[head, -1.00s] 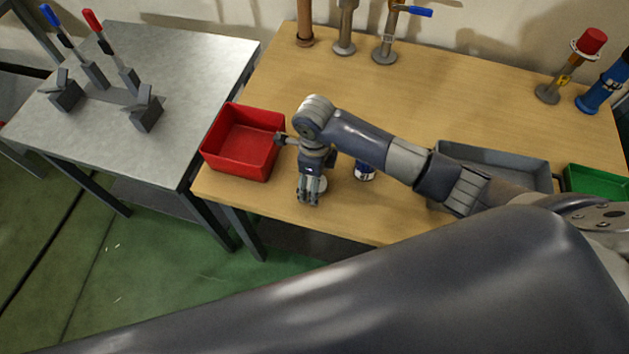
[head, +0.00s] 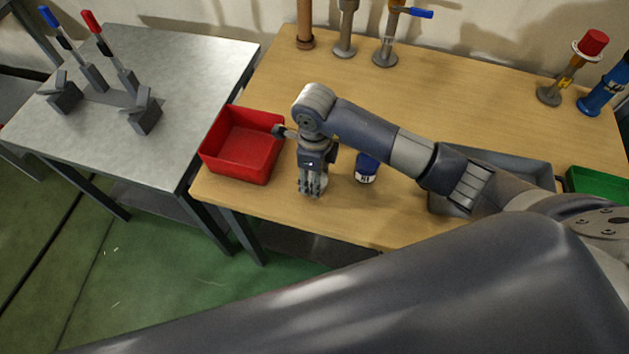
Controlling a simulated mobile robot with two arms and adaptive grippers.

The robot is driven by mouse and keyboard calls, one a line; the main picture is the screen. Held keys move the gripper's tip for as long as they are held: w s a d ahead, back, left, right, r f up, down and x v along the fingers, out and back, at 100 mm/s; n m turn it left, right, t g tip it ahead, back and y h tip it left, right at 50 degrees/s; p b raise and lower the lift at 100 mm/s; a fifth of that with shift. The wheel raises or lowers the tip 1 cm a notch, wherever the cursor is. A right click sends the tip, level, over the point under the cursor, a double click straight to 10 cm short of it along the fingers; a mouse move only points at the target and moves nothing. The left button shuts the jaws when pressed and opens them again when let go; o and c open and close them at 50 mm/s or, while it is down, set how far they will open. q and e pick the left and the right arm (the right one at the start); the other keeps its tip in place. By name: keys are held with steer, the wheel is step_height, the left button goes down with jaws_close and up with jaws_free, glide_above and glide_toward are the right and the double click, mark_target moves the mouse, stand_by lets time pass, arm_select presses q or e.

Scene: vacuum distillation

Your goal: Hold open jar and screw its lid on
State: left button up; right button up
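A small dark blue jar with a white label (head: 366,170) stands upright on the wooden table, just right of my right gripper. Whether its top is open is too small to tell. My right gripper (head: 312,190) points down at the table between the red bin and the jar, apart from both. Its fingers are seen from above and nearly overlap, so their opening and anything between them cannot be made out. No lid can be made out now. My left gripper is out of view.
A red bin (head: 242,172) stands at the table's left edge, close to my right gripper. A grey tray (head: 535,168) and a green bin (head: 598,184) are on the right. Metal valve fittings (head: 386,50) stand along the back. A metal table (head: 190,75) with clamps is at left.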

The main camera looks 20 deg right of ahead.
arm_select(q)
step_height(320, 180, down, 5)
steer(key=b, duration=0.4)
arm_select(e)
steer(key=s+a+r, duration=0.2)
steer(key=s+a, duration=0.9)
steer(key=shift+s, duration=0.4)
steer(key=shift+d+r, duration=0.1)
steer(key=w+d+r+n, duration=0.1)
steer(key=d+r+n, duration=0.4)
steer(key=d+n, duration=0.3)
steer(key=w+d+r+n, duration=0.2)
steer(key=d+r+n, duration=0.4)
steer(key=n, duration=1)
steer(key=shift+w+d+r+n, duration=0.3)
steer(key=shift+d+n, duration=0.1)
steer(key=shift+d, duration=0.85)
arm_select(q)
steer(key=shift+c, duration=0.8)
